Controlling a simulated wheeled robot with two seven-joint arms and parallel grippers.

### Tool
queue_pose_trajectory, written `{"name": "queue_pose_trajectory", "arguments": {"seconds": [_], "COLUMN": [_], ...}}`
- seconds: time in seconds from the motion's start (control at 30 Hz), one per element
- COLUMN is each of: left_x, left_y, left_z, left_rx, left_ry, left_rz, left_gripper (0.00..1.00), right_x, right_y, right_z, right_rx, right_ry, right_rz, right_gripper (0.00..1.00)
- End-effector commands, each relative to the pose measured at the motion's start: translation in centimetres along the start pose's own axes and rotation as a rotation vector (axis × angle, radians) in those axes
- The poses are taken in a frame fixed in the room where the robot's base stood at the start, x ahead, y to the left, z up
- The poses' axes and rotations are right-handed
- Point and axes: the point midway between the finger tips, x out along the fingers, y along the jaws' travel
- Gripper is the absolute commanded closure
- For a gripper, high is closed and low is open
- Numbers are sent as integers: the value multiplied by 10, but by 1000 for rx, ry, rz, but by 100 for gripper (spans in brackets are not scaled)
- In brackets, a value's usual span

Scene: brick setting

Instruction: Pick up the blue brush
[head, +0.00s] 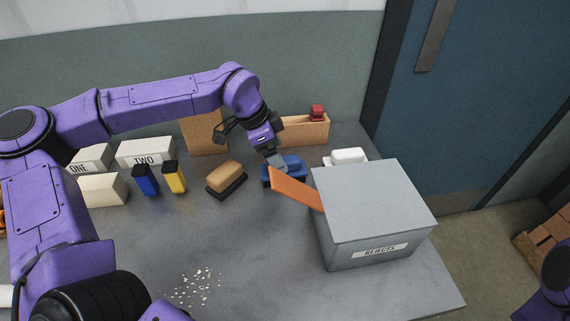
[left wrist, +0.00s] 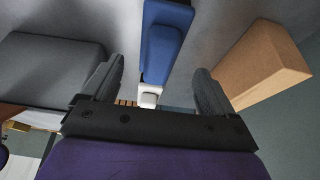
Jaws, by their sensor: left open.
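The blue brush (head: 292,172) lies on the grey table between the tan brush and the grey REJECTS box. It is partly hidden in the head view by my gripper and an orange board. My left gripper (head: 277,160) is just above it, pointing down. In the left wrist view the blue brush (left wrist: 165,45) shows ahead of and between the two spread fingers (left wrist: 157,88). The left gripper is open and I see nothing held in it. My right gripper is out of view; only a bit of that arm shows at the lower right.
The REJECTS box (head: 372,215) stands right of the brush, with the orange board (head: 297,190) sloping from it. The tan brush (head: 226,178) lies left. A wooden tray (head: 304,130) and white item (head: 348,156) are behind. Pale bits (head: 193,288) lie on the front table.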

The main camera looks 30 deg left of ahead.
Motion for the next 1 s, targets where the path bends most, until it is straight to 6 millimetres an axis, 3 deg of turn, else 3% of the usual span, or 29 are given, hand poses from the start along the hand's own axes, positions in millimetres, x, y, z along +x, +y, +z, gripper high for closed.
{"name": "queue_pose_trajectory", "arguments": {"seconds": [0.4, 0.67, 0.83, 0.87, 1.0], "left_x": [62, 66, 66, 65, 65], "left_y": [2, 2, 2, 2, 2], "left_z": [4, 4, 4, 4, 4], "left_rx": [1, 0, 0, 0, 0], "left_ry": [-2, 0, 0, 0, 1], "left_rz": [2, 0, 0, 0, -1], "left_gripper": [13, 13, 68, 74, 74], "right_x": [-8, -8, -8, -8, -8], "right_y": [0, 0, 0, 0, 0], "right_z": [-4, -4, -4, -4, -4], "right_rx": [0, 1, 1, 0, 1], "right_ry": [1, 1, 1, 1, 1], "right_rz": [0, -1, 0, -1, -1], "right_gripper": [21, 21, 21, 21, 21]}}
